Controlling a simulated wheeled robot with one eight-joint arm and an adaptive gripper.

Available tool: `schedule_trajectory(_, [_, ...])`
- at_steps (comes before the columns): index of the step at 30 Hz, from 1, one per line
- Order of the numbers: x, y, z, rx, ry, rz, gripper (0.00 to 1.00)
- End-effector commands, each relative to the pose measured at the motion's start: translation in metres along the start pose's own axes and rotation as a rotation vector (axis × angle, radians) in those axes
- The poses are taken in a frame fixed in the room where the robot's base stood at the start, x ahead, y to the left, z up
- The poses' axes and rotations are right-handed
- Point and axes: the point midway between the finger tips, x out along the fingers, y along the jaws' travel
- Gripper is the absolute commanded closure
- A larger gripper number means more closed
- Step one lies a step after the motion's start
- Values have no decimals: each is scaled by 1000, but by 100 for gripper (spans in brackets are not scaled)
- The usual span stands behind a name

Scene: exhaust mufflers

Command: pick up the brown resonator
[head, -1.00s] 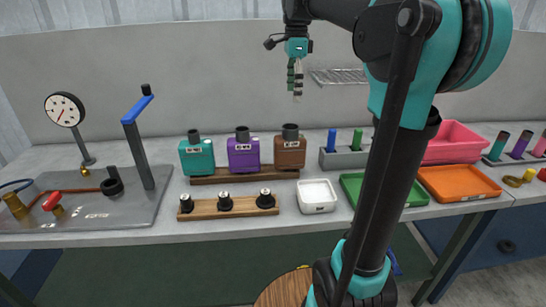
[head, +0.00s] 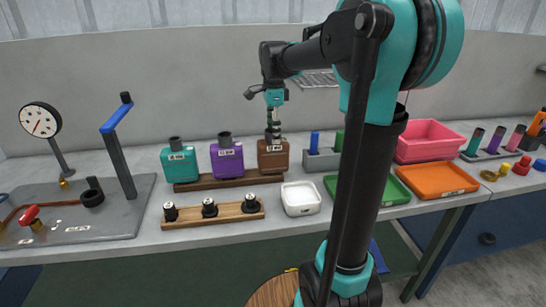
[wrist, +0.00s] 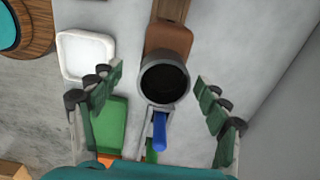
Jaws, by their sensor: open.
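The brown resonator (head: 273,157) stands upright at the right end of a wooden rack (head: 228,181), beside a purple one (head: 227,159) and a teal one (head: 179,164). My gripper (head: 274,136) is just above the brown resonator and hides its neck in the head view. In the wrist view the open fingers (wrist: 158,94) lie on either side of the dark round neck opening, with room between. The brown body (wrist: 172,37) shows behind the neck in that view. Nothing is held.
A grey block with blue (head: 315,141) and green cylinders stands close to the right. A white tray (head: 301,198) and a rack of black fittings (head: 212,214) lie in front. Green, orange (head: 437,181) and pink trays are farther right.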

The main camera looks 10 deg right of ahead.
Motion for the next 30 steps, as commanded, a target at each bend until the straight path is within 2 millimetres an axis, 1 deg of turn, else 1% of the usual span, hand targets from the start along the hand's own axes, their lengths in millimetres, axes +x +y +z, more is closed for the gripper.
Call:
schedule_trajectory(3, [18,-4,0,0,0,0,24])
schedule_trajectory(6, [32,-4,0,0,0,0,24])
schedule_trajectory(9, [40,-4,0,0,0,0,24])
schedule_trajectory(17, [43,-4,0,0,0,0,24])
schedule_trajectory(20, [43,-4,0,0,0,0,34])
schedule_trajectory(30, [43,-4,0,0,0,0,76])
